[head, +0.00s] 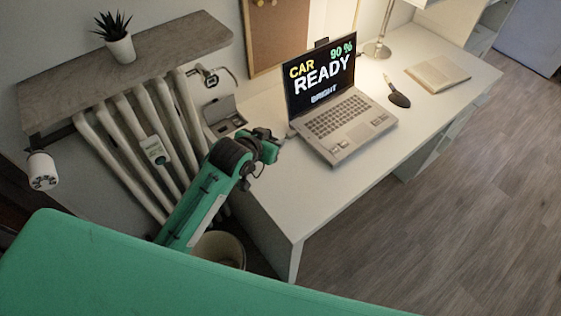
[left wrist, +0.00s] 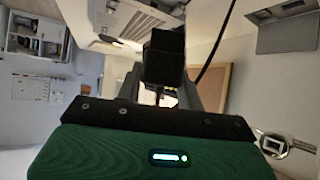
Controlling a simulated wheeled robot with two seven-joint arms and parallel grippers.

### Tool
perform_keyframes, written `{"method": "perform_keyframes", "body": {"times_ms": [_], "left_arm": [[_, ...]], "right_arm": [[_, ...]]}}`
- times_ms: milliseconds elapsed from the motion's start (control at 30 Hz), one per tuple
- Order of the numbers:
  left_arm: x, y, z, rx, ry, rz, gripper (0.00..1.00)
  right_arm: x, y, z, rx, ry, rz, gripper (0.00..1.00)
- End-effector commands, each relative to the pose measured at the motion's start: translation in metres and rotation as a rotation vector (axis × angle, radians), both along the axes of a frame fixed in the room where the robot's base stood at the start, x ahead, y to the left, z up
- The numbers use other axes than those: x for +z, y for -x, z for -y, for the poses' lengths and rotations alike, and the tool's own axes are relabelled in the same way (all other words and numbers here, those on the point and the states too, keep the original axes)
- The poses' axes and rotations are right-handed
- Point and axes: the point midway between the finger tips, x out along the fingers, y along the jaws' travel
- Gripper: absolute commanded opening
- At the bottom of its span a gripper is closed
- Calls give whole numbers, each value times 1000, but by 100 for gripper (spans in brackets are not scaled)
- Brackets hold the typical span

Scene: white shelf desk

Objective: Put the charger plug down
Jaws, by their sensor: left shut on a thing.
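My left gripper (head: 268,146) is over the left end of the white desk (head: 290,205), left of the laptop (head: 335,110). In the left wrist view a black block (left wrist: 163,57), which looks like the charger plug, sits between the fingers of my left gripper (left wrist: 165,80). The gripper is shut on it. A thin black cable (left wrist: 213,50) shows beside the block. In the head view the plug cannot be told apart from the dark gripper. I cannot tell whether the plug touches the desk. My right gripper is not in view.
A grey open box (head: 224,117) sits on the desk's back left corner, behind my gripper. The desk's front left part is clear. A radiator (head: 130,135) is left of the desk.

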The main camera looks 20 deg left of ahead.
Motion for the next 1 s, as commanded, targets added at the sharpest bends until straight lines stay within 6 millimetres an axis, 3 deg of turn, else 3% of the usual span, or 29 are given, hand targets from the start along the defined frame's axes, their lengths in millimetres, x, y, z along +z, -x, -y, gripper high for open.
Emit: {"method": "perform_keyframes", "body": {"times_ms": [200, 400, 833, 1000], "left_arm": [[-62, 1, 0, 0, 0, -6, 15], [-105, 1, 0, 1, 0, -3, 15], [-154, 0, 0, 0, -1, -2, 15], [-159, 0, 0, -1, 0, 2, 15]], "right_arm": [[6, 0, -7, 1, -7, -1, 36], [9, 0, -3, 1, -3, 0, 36], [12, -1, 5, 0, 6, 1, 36], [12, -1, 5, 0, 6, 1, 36]]}}
